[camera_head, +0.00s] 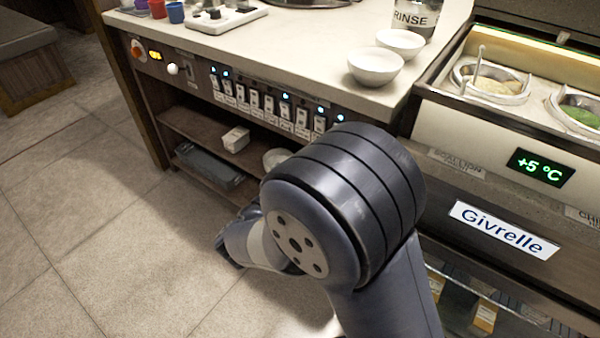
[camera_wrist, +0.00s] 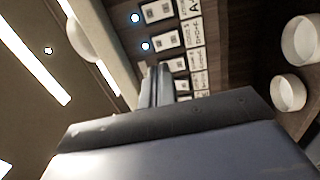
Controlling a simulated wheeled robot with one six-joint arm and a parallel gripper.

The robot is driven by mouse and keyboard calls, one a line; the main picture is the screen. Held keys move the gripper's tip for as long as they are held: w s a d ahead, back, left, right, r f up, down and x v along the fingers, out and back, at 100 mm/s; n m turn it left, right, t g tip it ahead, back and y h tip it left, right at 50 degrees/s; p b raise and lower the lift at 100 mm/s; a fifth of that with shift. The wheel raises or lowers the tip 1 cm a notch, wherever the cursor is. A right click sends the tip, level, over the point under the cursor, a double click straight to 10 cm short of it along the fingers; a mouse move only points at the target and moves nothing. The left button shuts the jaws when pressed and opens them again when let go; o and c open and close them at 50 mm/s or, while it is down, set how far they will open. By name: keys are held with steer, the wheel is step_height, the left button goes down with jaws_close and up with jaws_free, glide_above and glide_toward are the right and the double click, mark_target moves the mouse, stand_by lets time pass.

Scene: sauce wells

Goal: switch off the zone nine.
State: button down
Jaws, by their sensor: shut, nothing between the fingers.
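A row of white rocker switches (camera_head: 269,105) runs along the counter's front panel, with small labels below and several blue lamps lit above. I cannot read which label is zone nine. In the wrist view the row appears turned, with white switches (camera_wrist: 167,39) beside their label strips and two lit blue lamps (camera_wrist: 145,45). My gripper (camera_wrist: 157,72) is shut and empty; its fingers point at the panel and overlap the row beside a switch. I cannot tell whether the tips touch it. In the head view my arm hides the gripper and the right end of the row.
An orange display (camera_head: 155,56) and a white knob (camera_head: 172,69) sit left of the switches. Two white bowls (camera_head: 375,66) and a RINSE container (camera_head: 415,14) stand on the counter. A cooled unit reading +5 °C (camera_head: 541,167) stands right. Open shelves (camera_head: 190,125) lie below.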

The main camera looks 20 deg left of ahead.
steer(key=b+x, duration=0.1)
steer(key=x, duration=0.8)
steer(key=shift+b, duration=0.4)
steer(key=shift+w, duration=0.15)
steer(key=shift+w+d+r+g, duration=0.1)
steer(key=shift+w+r+g, duration=0.1)
steer(key=shift+g, duration=0.1)
